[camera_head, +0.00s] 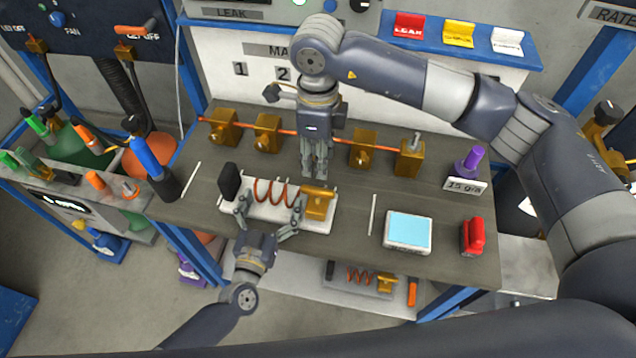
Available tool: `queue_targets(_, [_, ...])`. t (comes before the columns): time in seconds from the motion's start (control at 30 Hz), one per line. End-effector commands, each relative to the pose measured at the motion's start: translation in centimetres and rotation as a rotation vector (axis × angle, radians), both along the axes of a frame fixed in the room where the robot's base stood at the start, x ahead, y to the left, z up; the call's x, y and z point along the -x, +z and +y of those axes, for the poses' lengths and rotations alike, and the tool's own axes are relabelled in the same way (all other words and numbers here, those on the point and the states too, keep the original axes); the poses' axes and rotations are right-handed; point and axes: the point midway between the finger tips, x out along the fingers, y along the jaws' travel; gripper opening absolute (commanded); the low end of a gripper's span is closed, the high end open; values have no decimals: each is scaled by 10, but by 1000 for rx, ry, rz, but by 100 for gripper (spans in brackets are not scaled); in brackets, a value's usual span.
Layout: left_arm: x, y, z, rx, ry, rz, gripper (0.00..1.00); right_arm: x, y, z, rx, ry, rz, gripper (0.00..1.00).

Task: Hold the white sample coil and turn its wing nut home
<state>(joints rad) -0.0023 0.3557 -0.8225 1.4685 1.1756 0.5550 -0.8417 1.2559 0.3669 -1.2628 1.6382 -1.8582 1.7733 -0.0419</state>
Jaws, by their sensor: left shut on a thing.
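The white sample coil (262,213) lies on the bench, a white base with a copper coil, a black block at its left end and a brass fitting (318,204) at its right. My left gripper (268,217) reaches in from the front, with its fingers spread along the base and shut on it. My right gripper (315,174) points down just behind the coil, in front of the copper pipe with brass valve blocks (267,132). Its narrow fingers look close together; whether they are shut is unclear. I cannot make out the wing nut.
A blue-screened scale (408,230) and a red-handled item (472,237) stand at the bench's right front. A purple-topped weight (468,162) is behind them. A blue-and-black torch (155,168) stands at the left. A second coil (360,279) lies on the lower shelf.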

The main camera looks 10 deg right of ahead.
Motion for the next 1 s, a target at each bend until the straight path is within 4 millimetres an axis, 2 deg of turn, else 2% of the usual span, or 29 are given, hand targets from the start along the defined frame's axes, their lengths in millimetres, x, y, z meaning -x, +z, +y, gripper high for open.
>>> queue_targets(0.03, [0, 0, 0, 0, 0, 0, 58, 2, -12, -1, 2, 0, 6, 35])
queue_targets(0.3, [0, 0, 0, 0, 0, 0, 58, 1, -66, -1, 1, 0, 6, 35])
queue_targets(0.5, [0, 0, 0, -1, 0, 0, 58, 1, -91, 0, 0, 1, 3, 35])
queue_targets(0.67, [0, 0, 0, -1, 0, 0, 58, 0, -99, 0, 0, 2, 2, 35])
queue_targets(0.9, [0, 0, 0, -1, 0, 0, 58, 0, -100, 0, 0, 2, 1, 35])
queue_targets(0.93, [0, 0, 0, -1, 0, 0, 58, 0, -100, 0, -1, 2, 2, 33])
queue_targets(1.0, [0, 0, 0, -1, 0, 0, 58, 0, -100, 0, -1, 2, 2, 17])
